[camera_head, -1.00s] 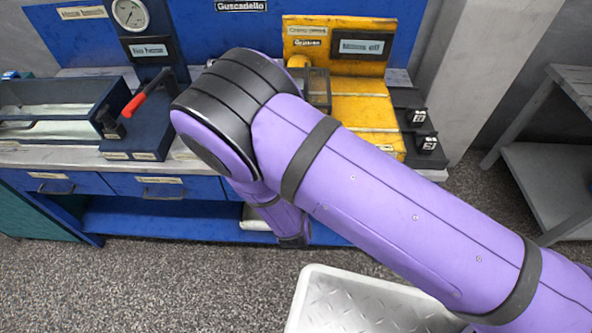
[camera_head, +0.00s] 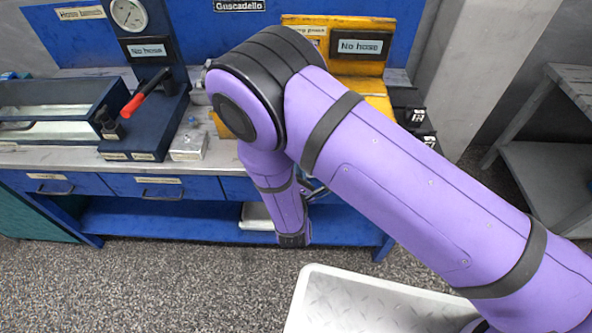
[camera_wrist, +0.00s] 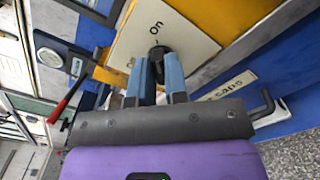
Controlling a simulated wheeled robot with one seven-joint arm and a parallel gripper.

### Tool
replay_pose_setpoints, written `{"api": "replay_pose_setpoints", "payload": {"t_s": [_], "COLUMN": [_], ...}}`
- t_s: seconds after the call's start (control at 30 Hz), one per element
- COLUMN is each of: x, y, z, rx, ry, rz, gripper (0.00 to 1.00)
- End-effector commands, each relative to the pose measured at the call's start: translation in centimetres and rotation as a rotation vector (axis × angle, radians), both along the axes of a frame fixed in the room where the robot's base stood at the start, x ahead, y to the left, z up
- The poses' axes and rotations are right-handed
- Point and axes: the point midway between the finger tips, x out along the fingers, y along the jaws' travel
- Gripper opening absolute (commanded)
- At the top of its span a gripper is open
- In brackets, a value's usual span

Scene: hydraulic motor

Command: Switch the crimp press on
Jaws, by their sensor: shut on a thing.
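The yellow crimp press (camera_head: 375,89) stands on the bench, partly hidden behind my arm. Its display (camera_head: 360,46) reads "No hose". In the wrist view, a pale plate (camera_wrist: 190,42) on the yellow press bears the word "on" and a second, partly covered word. A black switch knob (camera_wrist: 157,49) sits on this plate. My gripper (camera_wrist: 156,66) has its blue fingers on either side of the knob, shut on it. The knob's far end points up toward "on"; its lower part is hidden between the fingers. In the head view my gripper is hidden.
A blue test unit with a gauge (camera_head: 129,14) and a red-handled lever (camera_head: 143,96) stands left of the press. A small grey block (camera_head: 188,145) lies beside it. Black blocks (camera_head: 415,117) sit to the right. A pale tray (camera_head: 375,303) is in front of the bench.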

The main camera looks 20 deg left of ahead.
Motion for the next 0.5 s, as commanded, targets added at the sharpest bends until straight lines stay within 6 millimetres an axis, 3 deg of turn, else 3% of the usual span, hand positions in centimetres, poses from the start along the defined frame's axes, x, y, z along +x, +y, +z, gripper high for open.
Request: {"api": "replay_pose_setpoints", "payload": {"t_s": [0.47,0.5], "x": [-0.14,-0.13], "y": [-0.03,-0.02], "z": [-0.13,-0.13], "rx": [0.01,0.01], "ry": [0.007,0.007], "rz": [0.001,0.001], "gripper": [0.0,0.23]}}
